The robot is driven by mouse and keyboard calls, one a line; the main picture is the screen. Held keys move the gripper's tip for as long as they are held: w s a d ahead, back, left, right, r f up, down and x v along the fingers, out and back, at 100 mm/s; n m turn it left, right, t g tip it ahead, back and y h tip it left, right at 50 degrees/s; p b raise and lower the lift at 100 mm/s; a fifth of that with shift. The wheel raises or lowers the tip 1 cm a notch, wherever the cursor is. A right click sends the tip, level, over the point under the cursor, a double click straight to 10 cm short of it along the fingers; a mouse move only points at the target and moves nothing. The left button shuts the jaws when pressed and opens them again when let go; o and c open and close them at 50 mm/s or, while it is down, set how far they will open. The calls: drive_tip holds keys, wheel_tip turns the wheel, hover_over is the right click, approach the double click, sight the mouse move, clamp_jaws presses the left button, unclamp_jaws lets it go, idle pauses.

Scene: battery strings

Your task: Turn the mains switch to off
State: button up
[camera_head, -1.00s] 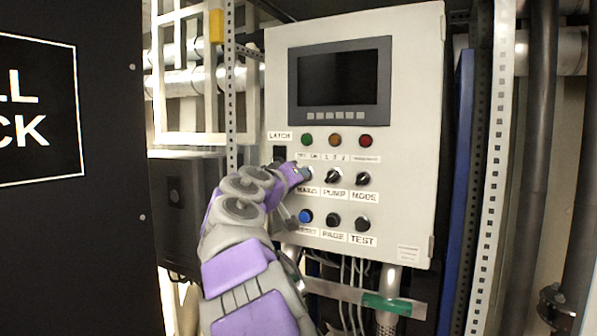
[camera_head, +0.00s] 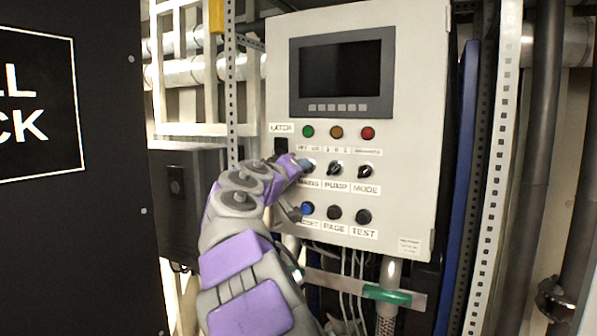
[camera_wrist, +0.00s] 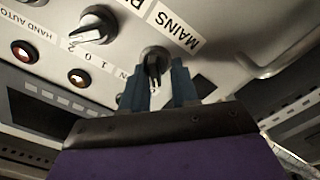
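Whether the left finger touches is unclear. In the head view my gripper (camera_head: 302,163) covers much of the switch.
The control panel (camera_head: 410,110) carries a dark screen (camera_head: 340,72), three lamps, and the pump (camera_head: 335,168) and mode (camera_head: 365,171) knobs. A blue button (camera_head: 307,208) and two black buttons sit below. A black door or panel (camera_head: 90,230) stands at the left.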

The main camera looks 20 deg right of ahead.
drive_tip(key=shift+o, duration=0.6)
drive_tip(key=shift+s+r, duration=0.1)
drive_tip(key=shift+s, duration=0.1)
drive_tip(key=v, duration=1.7)
drive_tip(key=shift+a, duration=0.25)
drive_tip(key=shift+s, duration=0.1)
